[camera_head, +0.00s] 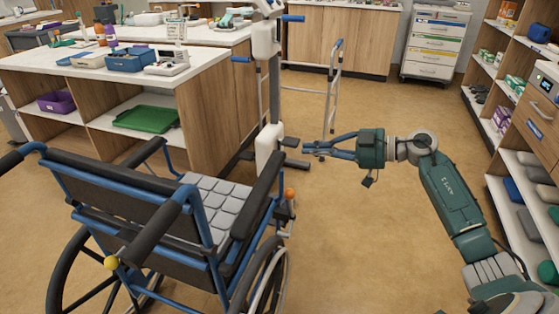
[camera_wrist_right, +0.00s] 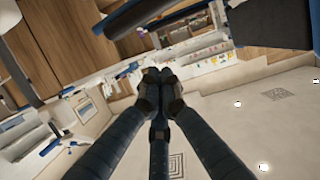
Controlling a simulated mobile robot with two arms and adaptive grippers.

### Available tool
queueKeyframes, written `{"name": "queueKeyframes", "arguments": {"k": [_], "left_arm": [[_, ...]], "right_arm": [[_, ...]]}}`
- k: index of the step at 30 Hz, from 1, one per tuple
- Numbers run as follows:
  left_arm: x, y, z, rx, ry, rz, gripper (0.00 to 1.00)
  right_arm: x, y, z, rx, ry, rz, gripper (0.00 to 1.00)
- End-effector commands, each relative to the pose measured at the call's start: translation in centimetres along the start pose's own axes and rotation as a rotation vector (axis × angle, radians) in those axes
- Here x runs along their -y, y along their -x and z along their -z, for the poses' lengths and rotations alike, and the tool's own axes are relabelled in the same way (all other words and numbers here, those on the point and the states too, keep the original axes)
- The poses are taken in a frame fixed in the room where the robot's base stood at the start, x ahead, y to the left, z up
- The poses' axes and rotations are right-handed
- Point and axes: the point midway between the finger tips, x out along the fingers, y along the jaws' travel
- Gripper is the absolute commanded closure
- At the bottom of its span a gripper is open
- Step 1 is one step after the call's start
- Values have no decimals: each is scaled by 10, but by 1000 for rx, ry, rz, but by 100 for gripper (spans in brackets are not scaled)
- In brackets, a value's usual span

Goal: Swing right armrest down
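A wheelchair with blue frame and black back stands at the left of the head view. Its right armrest (camera_head: 262,192), a long black pad, runs along the right side of the grey cushion (camera_head: 212,205); its front end looks raised, but its exact angle is hard to judge. The left armrest (camera_head: 143,152) is on the far side. My right gripper (camera_head: 308,148) is to the right of the armrest's front end, apart from it. In the wrist view its fingertips (camera_wrist_right: 160,77) meet with nothing visible between them. My left gripper is out of view.
A wheeled stand (camera_head: 268,110) and walking frame (camera_head: 332,90) are beyond the gripper. A wooden counter (camera_head: 215,115) is behind the chair. Shelves (camera_head: 520,175) line the right edge. An orange knob (camera_head: 289,193) is beside the chair. Floor right of the chair is clear.

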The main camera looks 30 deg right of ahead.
Motion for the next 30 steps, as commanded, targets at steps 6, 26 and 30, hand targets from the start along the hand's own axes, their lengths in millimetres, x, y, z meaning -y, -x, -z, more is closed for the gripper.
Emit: {"name": "queueKeyframes", "arguments": {"k": [6,26,30], "left_arm": [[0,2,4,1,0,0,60],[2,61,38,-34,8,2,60],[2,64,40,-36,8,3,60]], "right_arm": [[2,-32,0,-4,-3,5,100],[2,-107,-38,0,-3,4,100],[2,-108,-40,0,-1,4,100]]}}
